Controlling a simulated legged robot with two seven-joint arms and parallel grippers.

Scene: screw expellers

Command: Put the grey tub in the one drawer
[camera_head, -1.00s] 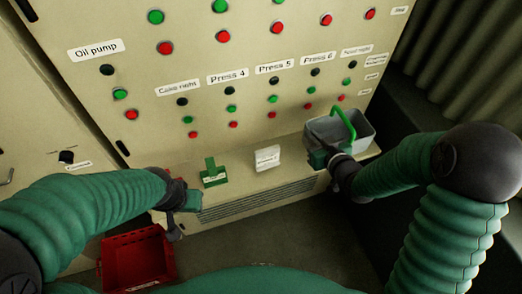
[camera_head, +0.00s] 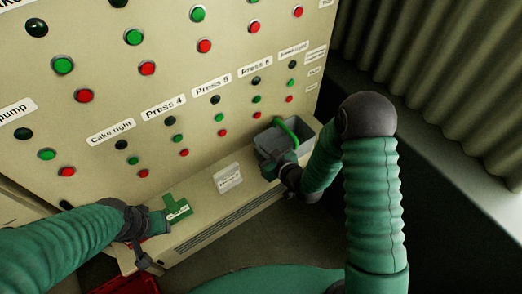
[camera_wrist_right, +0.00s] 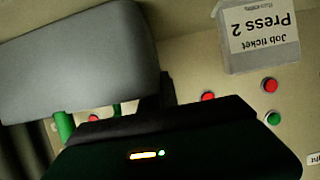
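The grey tub (camera_head: 312,131), with a raised green handle (camera_head: 292,132), is at the right end of the ledge below the button panel. Its grey wall (camera_wrist_right: 80,60) fills the upper left of the right wrist view. My right gripper (camera_head: 283,162) is at the tub's near left side. Its fingers are mostly hidden, so I cannot tell whether they grip the tub. My left gripper (camera_head: 147,258) hangs low at the left end of the ledge, apart from the tub. Its finger gap is unclear. I cannot make out a drawer for certain; a red open box (camera_head: 130,286) is cut off at the bottom.
A green holder (camera_head: 177,208) and a white job-ticket block (camera_head: 227,178) stand on the ledge (camera_head: 207,203) between my grippers. The ticket block (camera_wrist_right: 258,40) reads Press 2 in the wrist view. The panel (camera_head: 190,85) carries several buttons. A corrugated wall (camera_head: 440,60) is at right.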

